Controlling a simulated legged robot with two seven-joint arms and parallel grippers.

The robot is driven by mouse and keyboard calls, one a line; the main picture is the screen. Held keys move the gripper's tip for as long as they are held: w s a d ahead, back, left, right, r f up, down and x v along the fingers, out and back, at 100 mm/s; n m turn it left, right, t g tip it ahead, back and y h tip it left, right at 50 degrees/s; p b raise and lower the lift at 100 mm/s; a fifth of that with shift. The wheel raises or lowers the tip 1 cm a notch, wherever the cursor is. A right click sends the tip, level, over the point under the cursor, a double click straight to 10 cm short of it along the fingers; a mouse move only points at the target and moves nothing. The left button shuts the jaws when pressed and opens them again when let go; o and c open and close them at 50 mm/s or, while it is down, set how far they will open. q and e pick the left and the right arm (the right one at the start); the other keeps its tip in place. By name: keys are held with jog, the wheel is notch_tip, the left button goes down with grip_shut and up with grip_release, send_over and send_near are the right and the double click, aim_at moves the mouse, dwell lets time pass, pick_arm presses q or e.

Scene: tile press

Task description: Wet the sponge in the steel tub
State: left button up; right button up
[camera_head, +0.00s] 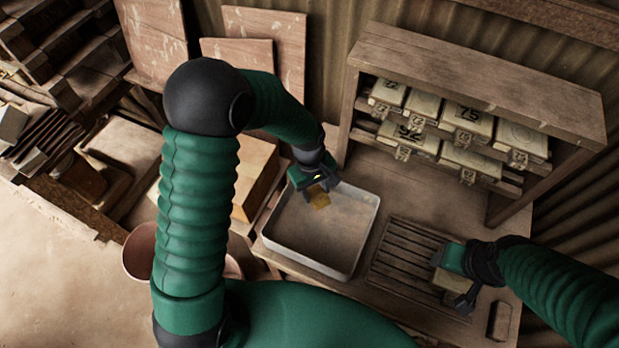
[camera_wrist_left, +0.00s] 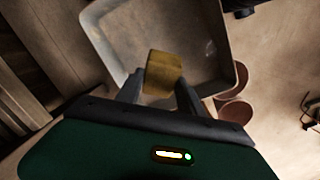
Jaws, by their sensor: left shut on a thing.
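The yellow-brown sponge (camera_head: 319,201) is at my left gripper (camera_head: 316,186), over the back left part of the steel tub (camera_head: 358,236). In the left wrist view my left gripper (camera_wrist_left: 160,90) is shut on the sponge (camera_wrist_left: 164,68), with one finger on each side. The tub (camera_wrist_left: 241,80) lies beyond it there. I cannot tell if the sponge touches the tub's floor or any water. My right gripper (camera_head: 460,281) is at the slatted rack, with its fingers on either side of a pale block (camera_head: 445,281); I cannot tell if it grips it.
A wooden shelf (camera_head: 478,75) with several pale numbered blocks stands behind the tub. The slatted rack (camera_head: 400,246) lies to the tub's right. A small brown block (camera_head: 499,321) lies at the front right. A reddish bowl (camera_head: 139,252) stands to the left, below the bench.

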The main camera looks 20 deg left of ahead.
pick_arm(q)
jog(key=n+p, duration=0.1)
jog(key=s+d+r+n+p, duration=0.1)
jog(key=n+p, duration=0.2)
jog(key=n, duration=0.1)
jog(key=shift+s+d+r, duration=0.25)
jog(key=shift+s+d, duration=0.05)
jog(key=shift+d, duration=0.05)
jog(key=shift+d+f+n, duration=0.1)
jog(key=shift+f+n, duration=0.1)
jog(key=shift+n, duration=0.1)
pick_arm(e)
jog(key=w+v, duration=0.1)
jog(key=v, duration=0.5)
pick_arm(q)
jog(key=shift+w+d+f+b, duration=0.1)
jog(key=shift+f+b, duration=0.25)
jog(key=shift+f, duration=0.35)
notch_tip(320, 180, down, 10)
jog(key=b, duration=0.8)
jog(key=shift+f, duration=0.2)
pick_arm(e)
jog(key=s+x, duration=0.2)
jog(key=x, duration=0.6)
jog(key=shift+f, duration=0.35)
pick_arm(q)
jog(key=shift+r, duration=0.1)
pick_arm(e)
jog(key=shift+a+r, duration=0.1)
